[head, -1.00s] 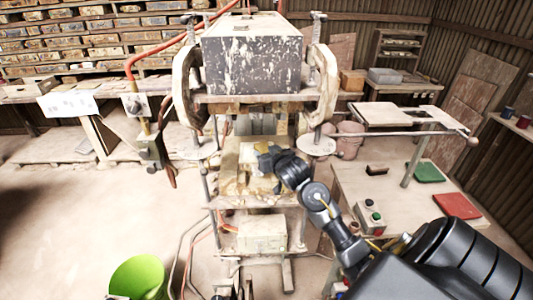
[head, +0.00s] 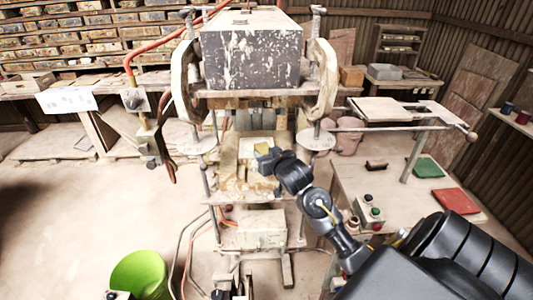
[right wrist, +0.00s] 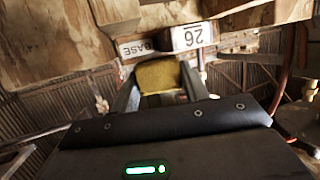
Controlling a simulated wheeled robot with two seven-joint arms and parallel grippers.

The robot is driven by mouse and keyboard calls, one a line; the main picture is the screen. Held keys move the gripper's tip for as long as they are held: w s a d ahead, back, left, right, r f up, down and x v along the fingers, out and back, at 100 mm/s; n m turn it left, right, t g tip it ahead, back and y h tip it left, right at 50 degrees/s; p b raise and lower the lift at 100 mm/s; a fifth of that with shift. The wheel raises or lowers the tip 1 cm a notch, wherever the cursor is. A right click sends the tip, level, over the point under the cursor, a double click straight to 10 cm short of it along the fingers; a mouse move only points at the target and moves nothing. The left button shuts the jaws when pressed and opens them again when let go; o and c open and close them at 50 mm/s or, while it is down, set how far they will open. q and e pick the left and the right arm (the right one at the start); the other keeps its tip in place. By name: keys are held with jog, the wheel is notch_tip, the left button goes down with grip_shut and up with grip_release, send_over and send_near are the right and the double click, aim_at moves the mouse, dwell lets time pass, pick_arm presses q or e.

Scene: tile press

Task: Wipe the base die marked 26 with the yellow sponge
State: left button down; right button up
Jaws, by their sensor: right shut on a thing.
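My right gripper (head: 262,157) reaches in from the right at the front of the press bed. In the right wrist view it is shut on the yellow sponge (right wrist: 158,76), which sits between the fingers. A small yellow patch by the fingertips in the head view looks like the sponge. The base die (right wrist: 190,37) carries a plate reading BASE and 26, upside down in the right wrist view. The sponge is close to the marked plate; I cannot tell whether it touches the die. In the head view my gripper partly covers the bed area.
The press's heavy upper block (head: 250,55) hangs above the bed between upright posts. A side table (head: 400,190) at right holds a button box (head: 369,212), a green pad (head: 428,168) and a red pad (head: 456,200). A green bucket (head: 142,275) stands on the floor.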

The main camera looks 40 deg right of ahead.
aim_at(266, 144)
jog(key=shift+f, duration=0.1)
jog(key=shift+w+d, duration=0.3)
jog(key=shift+w, duration=0.05)
jog(key=shift+w+d, duration=0.45)
jog(key=shift+w, duration=0.25)
jog(key=shift+d, duration=0.1)
jog(key=shift+w+d, duration=0.65)
jog(key=shift+w, duration=0.25)
jog(key=shift+a, duration=0.1)
jog(key=shift+s+a, duration=0.7)
jog(key=shift+s, duration=0.35)
jog(key=shift+s+a, duration=0.1)
